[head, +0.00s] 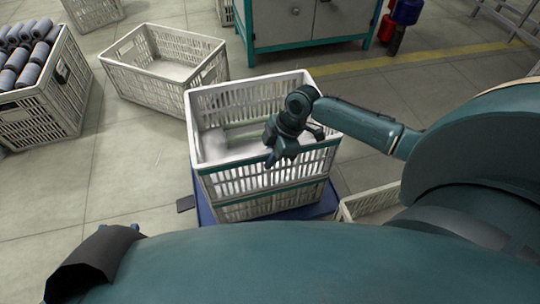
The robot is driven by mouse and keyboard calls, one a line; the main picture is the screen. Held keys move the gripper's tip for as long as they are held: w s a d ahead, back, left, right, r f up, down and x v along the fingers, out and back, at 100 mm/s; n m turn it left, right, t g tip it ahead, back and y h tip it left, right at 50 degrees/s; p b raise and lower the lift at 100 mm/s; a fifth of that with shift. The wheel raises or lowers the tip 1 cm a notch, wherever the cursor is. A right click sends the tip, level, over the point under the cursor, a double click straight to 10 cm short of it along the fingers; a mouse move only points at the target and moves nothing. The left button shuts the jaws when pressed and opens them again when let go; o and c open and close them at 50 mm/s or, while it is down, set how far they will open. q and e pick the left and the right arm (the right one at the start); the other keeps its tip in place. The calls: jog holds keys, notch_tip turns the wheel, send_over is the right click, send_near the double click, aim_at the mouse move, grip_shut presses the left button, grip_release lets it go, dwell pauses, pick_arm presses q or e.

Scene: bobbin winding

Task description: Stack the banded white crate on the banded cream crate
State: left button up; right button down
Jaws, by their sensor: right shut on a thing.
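The banded white crate (243,182) is in the middle of the head view, upright and open-topped, with a teal band below its near rim. A second teal band and slotted wall (262,203) show directly below; this looks like the banded cream crate under it, but I cannot tell how well the two are seated. My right gripper (278,158) reaches in from the right and is shut on the white crate's near wall. My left gripper (134,228) barely shows at the lower left, apart from the crates; its jaws are mostly hidden.
A blue base (206,212) is under the crates. A plain cream crate (122,78) stands behind left, and a crate of grey-blue bobbins (52,110) at far left. Another crate (350,212) is partly hidden at right. A teal-framed cabinet (285,45) stands behind.

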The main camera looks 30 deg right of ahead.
jog(key=shift+w+r, duration=0.15)
jog(key=c, duration=1.4)
grip_release()
jog(key=p+v, duration=0.4)
jog(key=v, duration=0.8)
jog(key=shift+r, duration=0.1)
pick_arm(q)
jog(key=g, duration=0.1)
jog(key=s+n+g+y, duration=0.1)
jog(key=shift+a+r+g, duration=0.3)
jog(key=shift+a+r, duration=0.05)
jog(key=shift+r, duration=0.05)
pick_arm(e)
jog(key=shift+d+r, duration=0.2)
jog(key=shift+r, duration=0.2)
